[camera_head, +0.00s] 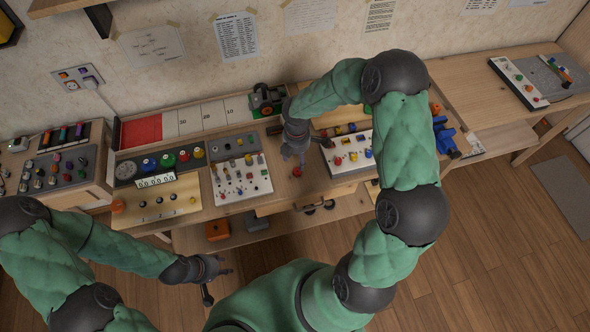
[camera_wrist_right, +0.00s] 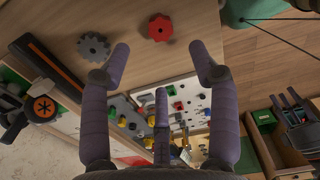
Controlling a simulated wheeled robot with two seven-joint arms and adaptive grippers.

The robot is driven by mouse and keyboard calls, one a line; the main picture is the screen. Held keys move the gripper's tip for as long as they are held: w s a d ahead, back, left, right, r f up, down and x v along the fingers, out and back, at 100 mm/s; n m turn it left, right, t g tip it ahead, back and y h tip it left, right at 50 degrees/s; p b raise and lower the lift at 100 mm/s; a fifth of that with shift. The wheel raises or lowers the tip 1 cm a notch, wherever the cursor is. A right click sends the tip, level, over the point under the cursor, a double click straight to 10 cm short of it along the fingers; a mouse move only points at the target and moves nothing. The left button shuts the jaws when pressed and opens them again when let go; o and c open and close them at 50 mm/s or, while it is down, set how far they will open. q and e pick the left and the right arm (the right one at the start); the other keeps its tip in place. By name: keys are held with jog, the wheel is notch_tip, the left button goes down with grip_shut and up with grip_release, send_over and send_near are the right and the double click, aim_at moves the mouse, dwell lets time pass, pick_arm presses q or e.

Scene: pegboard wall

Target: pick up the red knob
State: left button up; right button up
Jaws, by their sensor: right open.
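The red knob (camera_wrist_right: 160,28), round with a notched rim, lies on the bare wooden tabletop in the right wrist view. In the head view a small red piece (camera_head: 297,171) sits on the wood just below my right gripper (camera_head: 292,150). In the right wrist view my right gripper (camera_wrist_right: 159,52) is open and empty. Its fingers are spread, and the knob lies beyond the gap between the two outer tips, not touching them. My left gripper (camera_head: 217,280) is in front of the bench, away from the knob, with its fingers apart and nothing visible between them.
A grey gear (camera_wrist_right: 93,46) lies beside the knob. Boards with small knobs and switches flank the spot, one on the left (camera_head: 241,181) and one on the right (camera_head: 350,152). A dark green device (camera_head: 265,100) stands behind. Bare wood surrounds the knob.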

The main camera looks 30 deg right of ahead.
aim_at(298, 171)
notch_tip(298, 171, down, 3)
jog(key=shift+f+b, duration=0.15)
jog(key=shift+b, duration=0.15)
notch_tip(298, 171, down, 5)
jog(key=shift+s+d+f+b, duration=0.1)
jog(key=shift+d+b, duration=0.05)
jog(key=shift+b, duration=0.75)
jog(key=c, duration=0.9)
